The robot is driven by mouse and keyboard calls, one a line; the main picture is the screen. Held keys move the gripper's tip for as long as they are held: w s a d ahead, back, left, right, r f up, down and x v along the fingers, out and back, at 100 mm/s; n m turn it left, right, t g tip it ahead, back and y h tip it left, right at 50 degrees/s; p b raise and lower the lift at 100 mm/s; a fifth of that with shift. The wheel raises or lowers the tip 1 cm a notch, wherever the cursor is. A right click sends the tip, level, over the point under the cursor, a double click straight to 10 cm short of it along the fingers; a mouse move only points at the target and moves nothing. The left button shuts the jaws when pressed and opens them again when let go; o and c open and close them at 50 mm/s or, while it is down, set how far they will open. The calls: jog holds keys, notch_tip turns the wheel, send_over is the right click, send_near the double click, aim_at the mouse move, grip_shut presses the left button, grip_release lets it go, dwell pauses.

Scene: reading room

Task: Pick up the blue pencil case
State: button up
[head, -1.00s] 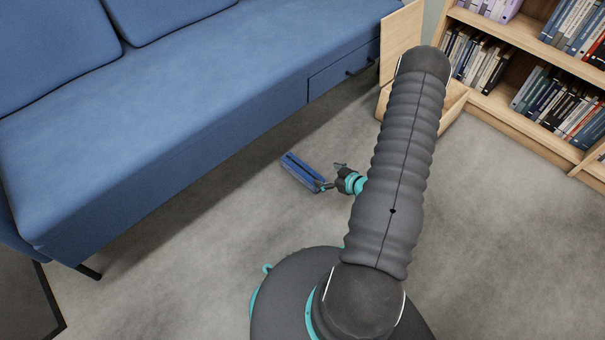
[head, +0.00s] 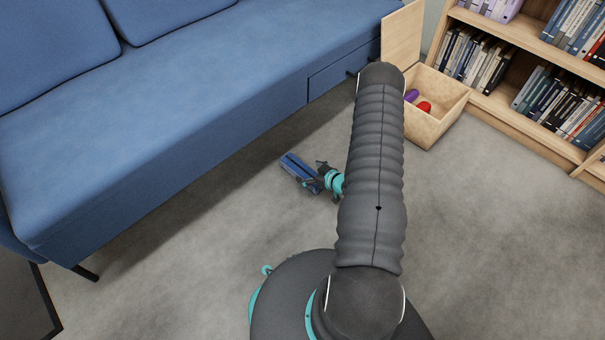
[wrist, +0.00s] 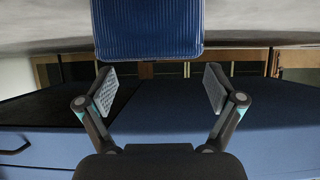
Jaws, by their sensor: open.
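The blue pencil case (head: 297,168) lies on the grey carpet in front of the blue sofa. In the wrist view the blue pencil case (wrist: 148,28) shows as a ribbed blue block at the top, just beyond my fingertips and roughly in line with the gap. My gripper (head: 313,175) is at the case's near right end in the head view, low over the carpet. In the wrist view my gripper (wrist: 160,88) is open, its fingers spread wide with nothing between them. Whether a finger touches the case I cannot tell.
The blue sofa (head: 200,105) with a drawer stands behind the case. An open wooden box (head: 427,125) with a purple and a red thing inside stands by the bookshelf (head: 540,130). A dark-framed edge (head: 45,300) is at lower left. The carpet around the case is clear.

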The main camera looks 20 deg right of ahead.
aim_at(303, 170)
jog(key=shift+x, duration=1.75)
jog(key=shift+d+f, duration=0.1)
jog(key=shift+d, duration=0.1)
jog(key=c, duration=1.3)
jog(key=shift+c, duration=0.2)
jog(key=shift+r, duration=0.2)
